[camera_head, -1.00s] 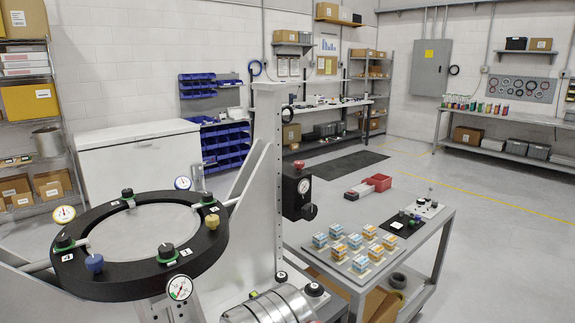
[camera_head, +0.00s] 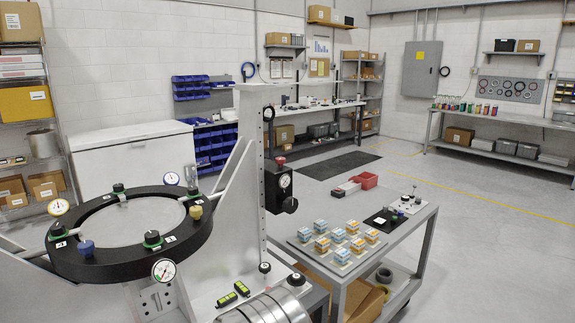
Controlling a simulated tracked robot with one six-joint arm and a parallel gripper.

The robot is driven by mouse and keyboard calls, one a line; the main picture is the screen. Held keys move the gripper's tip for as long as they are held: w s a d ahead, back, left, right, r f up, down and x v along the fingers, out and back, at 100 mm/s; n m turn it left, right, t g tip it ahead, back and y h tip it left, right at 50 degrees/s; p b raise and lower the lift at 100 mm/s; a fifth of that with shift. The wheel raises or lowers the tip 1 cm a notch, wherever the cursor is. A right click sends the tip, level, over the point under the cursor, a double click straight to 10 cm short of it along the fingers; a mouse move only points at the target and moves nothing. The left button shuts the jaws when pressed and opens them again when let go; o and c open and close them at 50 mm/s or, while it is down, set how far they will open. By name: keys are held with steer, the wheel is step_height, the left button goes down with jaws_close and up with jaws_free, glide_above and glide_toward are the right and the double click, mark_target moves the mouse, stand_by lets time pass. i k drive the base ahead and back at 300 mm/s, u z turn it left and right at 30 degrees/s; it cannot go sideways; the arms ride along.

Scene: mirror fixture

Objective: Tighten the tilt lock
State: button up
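The mirror fixture stands at left. Its black ring (camera_head: 82,262) lies roughly level and carries green-collared black knobs such as the front one (camera_head: 152,238), a blue knob (camera_head: 87,248), a tan knob (camera_head: 196,212) and numbered tags. White dial gauges (camera_head: 163,270) sit around it. A grey upright (camera_head: 250,165) behind the ring bears a black box (camera_head: 276,187) with a dial, a red knob (camera_head: 280,161) on top and a black knob (camera_head: 290,204) at its side. I cannot tell which part is the tilt lock. My gripper is not in view.
A white chest (camera_head: 135,160) stands behind. Floor right of the cart is clear.

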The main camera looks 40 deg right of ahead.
mark_target(280, 161)
steer(key=k, duration=1.1)
steer(key=z, duration=0.35)
steer(key=i, duration=1.2)
steer(key=z, duration=0.35)
steer(key=i, duration=0.85)
steer(key=u, duration=0.05)
